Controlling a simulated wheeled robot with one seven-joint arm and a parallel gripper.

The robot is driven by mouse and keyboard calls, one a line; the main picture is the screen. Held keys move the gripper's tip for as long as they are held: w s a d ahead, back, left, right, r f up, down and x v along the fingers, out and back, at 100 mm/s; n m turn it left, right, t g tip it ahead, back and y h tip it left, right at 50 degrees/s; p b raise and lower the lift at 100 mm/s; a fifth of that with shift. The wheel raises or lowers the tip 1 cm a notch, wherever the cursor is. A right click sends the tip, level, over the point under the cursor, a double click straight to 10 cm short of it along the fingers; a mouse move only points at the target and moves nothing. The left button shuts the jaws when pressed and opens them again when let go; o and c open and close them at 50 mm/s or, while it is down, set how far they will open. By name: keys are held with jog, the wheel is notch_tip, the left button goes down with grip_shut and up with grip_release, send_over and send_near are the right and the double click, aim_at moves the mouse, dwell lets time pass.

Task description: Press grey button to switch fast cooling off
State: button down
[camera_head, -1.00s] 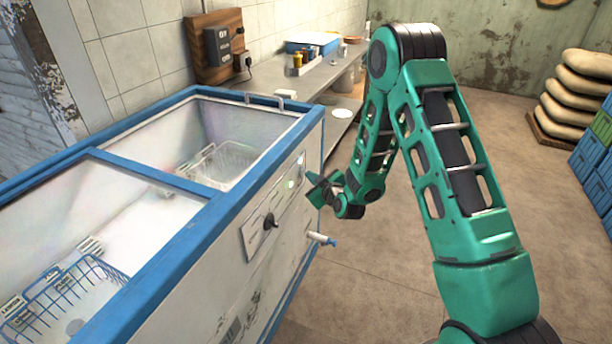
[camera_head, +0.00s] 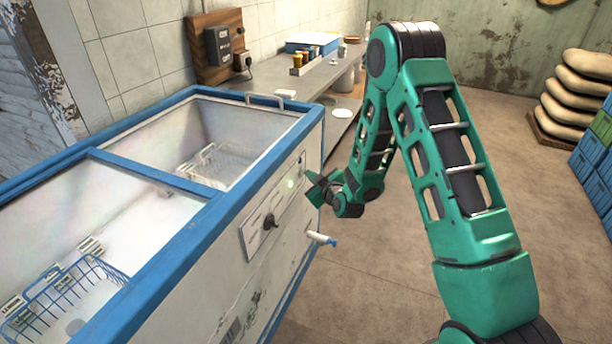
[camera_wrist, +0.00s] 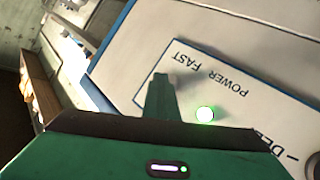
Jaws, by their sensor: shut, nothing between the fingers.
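The white control panel (camera_head: 257,232) is on the front side of the chest freezer (camera_head: 225,262). In the wrist view the panel (camera_wrist: 225,65) appears turned over, with the words POWER and FAST and a lit green lamp (camera_wrist: 205,113). My gripper (camera_head: 316,190) is at the far end of the panel. In the wrist view its shut, empty fingers (camera_wrist: 161,84) point at the panel near the word FAST. No grey button can be made out clearly; the fingers and their shadow cover that spot. I cannot tell whether the fingertips touch the panel.
A black knob (camera_head: 270,221) and a white-and-blue spout (camera_head: 321,238) stick out of the freezer front. The freezer is open on top, with a blue wire basket (camera_head: 92,268) inside. A metal counter (camera_head: 330,78) stands behind.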

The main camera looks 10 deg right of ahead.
jog(key=s+d, duration=0.1)
jog(key=d, duration=0.1)
jog(key=s+d, duration=0.2)
jog(key=d, duration=0.1)
jog(key=shift+s, duration=0.2)
dwell(0.4)
jog(key=shift+a+r, duration=0.1)
